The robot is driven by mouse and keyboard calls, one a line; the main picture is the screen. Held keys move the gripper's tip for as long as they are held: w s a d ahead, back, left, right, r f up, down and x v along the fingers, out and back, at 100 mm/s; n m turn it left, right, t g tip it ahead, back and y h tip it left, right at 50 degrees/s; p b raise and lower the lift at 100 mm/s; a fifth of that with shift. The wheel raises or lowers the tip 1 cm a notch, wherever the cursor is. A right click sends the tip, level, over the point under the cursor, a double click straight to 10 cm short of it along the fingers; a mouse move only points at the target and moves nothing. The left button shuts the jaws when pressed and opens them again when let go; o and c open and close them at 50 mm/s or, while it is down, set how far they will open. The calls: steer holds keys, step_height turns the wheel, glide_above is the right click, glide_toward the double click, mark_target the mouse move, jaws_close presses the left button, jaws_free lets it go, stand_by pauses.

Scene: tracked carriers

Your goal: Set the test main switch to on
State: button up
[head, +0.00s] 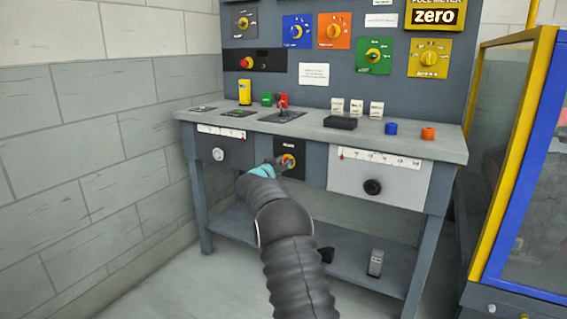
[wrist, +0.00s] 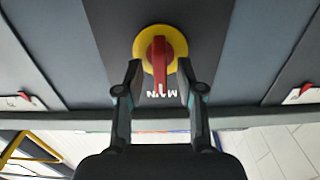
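The main switch is a red handle on a yellow disc, set in a dark plate on the front of the bench; it shows in the head view (head: 290,160) and the wrist view (wrist: 160,50). The wrist view is upside down, with the plate's "MAIN" lettering inverted below the disc. The handle lies in line with the lettering. My gripper (head: 277,166) is right at the switch. In the wrist view my gripper (wrist: 158,67) is open, one fingertip on each side of the handle, with gaps showing. In the head view my gripper partly hides the switch.
The grey bench (head: 440,149) carries small coloured blocks and a lever. A white panel with a black knob (head: 372,187) is right of the switch, and a grey panel with a pale knob (head: 218,154) left. A yellow-and-blue framed enclosure (head: 512,150) stands at right.

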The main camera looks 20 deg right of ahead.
steer(key=shift+w+d, duration=0.1)
steer(key=shift+c, duration=0.2)
jaws_close()
steer(key=m, duration=0.3)
steer(key=shift+d+m, duration=0.15)
steer(key=shift+m, duration=0.25)
steer(key=shift+s+d+f+m+b, duration=0.2)
steer(key=shift+m+b, duration=0.95)
steer(key=shift+m, duration=1.2)
steer(key=shift+s+a+f+m+b, duration=0.2)
steer(key=shift+m+b, duration=0.95)
steer(key=shift+m, duration=1.15)
steer(key=shift+s+d+f+m+b, duration=0.1)
steer(key=shift+d+f+m+b, duration=0.2)
steer(key=shift+m+b, duration=1.45)
steer(key=shift+m+p, duration=0.55)
steer(key=shift+m, duration=0.15)
